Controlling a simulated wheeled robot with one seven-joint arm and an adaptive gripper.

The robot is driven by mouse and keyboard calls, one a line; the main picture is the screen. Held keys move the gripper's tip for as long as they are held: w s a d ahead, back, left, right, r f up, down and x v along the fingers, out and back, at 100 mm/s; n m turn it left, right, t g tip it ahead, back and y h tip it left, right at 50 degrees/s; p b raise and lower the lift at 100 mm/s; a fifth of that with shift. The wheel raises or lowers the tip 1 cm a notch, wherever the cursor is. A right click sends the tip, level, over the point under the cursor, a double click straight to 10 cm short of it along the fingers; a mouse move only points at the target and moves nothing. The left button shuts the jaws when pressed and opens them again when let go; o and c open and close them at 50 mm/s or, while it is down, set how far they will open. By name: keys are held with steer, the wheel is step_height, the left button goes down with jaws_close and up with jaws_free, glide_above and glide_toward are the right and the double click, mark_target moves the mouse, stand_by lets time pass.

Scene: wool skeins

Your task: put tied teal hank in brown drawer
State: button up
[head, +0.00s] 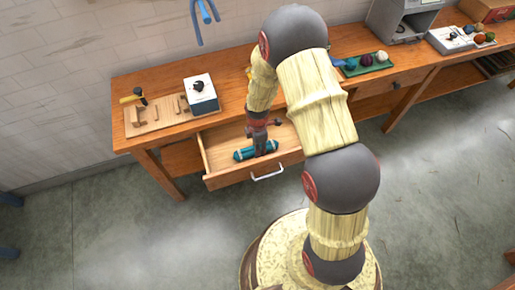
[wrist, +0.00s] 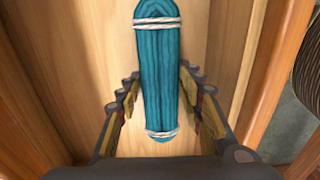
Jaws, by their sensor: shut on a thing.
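The teal hank (head: 243,155) has pale ties near both ends. It lies lengthwise inside the outline of the brown drawer (head: 222,182), which is pulled open under the bench. My gripper (head: 259,150) reaches down into the drawer and is shut on the hank around its middle. In the wrist view the hank (wrist: 158,60) runs between my two fingers, with the wooden drawer floor (wrist: 95,50) behind it. I cannot tell whether the hank touches the floor.
The bench top (head: 165,85) above bears a wooden board (head: 150,122) with tools and a white box (head: 201,95) at left. A green tray (head: 352,70) with wool balls sits to the right. The drawer's metal handle (head: 267,176) faces the open concrete floor.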

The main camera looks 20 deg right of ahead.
steer(key=shift+f, duration=0.4)
steer(key=shift+f+b, duration=0.2)
steer(key=shift+b, duration=0.15)
steer(key=o, duration=1.1)
steer(key=shift+o, duration=0.7)
